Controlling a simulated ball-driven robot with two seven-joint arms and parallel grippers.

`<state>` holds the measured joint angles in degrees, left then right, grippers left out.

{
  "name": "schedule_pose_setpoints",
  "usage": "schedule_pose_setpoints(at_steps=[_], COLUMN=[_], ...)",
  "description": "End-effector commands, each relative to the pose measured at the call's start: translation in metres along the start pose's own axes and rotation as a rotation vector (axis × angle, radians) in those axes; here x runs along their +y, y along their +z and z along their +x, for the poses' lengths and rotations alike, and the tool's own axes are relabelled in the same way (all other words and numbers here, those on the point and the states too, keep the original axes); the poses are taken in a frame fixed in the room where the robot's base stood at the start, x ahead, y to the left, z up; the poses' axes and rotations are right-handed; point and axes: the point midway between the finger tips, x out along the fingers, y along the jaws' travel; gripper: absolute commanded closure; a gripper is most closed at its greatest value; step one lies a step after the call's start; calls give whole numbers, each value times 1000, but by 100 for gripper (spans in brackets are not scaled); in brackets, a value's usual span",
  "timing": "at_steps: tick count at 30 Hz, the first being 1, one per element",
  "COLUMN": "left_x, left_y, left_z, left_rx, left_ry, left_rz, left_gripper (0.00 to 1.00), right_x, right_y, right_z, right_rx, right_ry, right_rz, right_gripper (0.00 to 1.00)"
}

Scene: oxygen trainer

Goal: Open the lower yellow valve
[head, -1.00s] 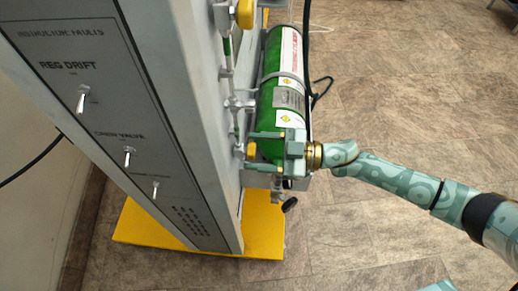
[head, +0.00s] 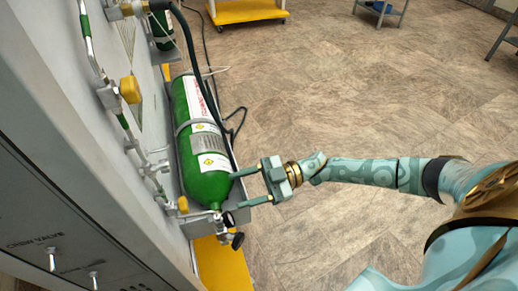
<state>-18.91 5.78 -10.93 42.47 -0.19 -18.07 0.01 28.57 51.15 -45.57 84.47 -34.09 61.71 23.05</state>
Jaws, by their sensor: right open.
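The lower yellow valve (head: 183,205) is a small yellow knob on the thin piping along the panel's side, left of the green cylinder's neck. My right gripper (head: 238,189) is open and empty. Its fingers point left toward the valve, but the tips are well to the right of it, by the cylinder's lower end. The valve shows uncovered; how far it is turned I cannot tell. My left gripper is out of view.
The green cylinder (head: 205,140) stands strapped beside the panel, between gripper and piping. A larger upper yellow valve (head: 130,90) sits higher on the piping. The floor (head: 330,110) to the right is open.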

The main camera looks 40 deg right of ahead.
Motion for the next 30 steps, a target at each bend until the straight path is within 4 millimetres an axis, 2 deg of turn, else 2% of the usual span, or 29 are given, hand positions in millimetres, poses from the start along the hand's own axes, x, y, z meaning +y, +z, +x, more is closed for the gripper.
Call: schedule_pose_setpoints(at_steps=[3,7,25,28,30], left_x=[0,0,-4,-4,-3], left_y=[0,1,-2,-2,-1], left_z=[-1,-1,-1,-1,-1], left_rx=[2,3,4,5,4], left_ry=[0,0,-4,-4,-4], left_rz=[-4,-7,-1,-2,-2], left_gripper=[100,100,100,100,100], right_x=[0,0,0,5,21], right_y=[0,0,1,11,33], right_z=[-20,-31,-33,-34,-44], right_rx=[-2,0,-1,-55,-164], right_ry=[1,0,1,27,95], right_rz=[0,1,-6,-62,-134], right_gripper=[43,43,43,43,43])
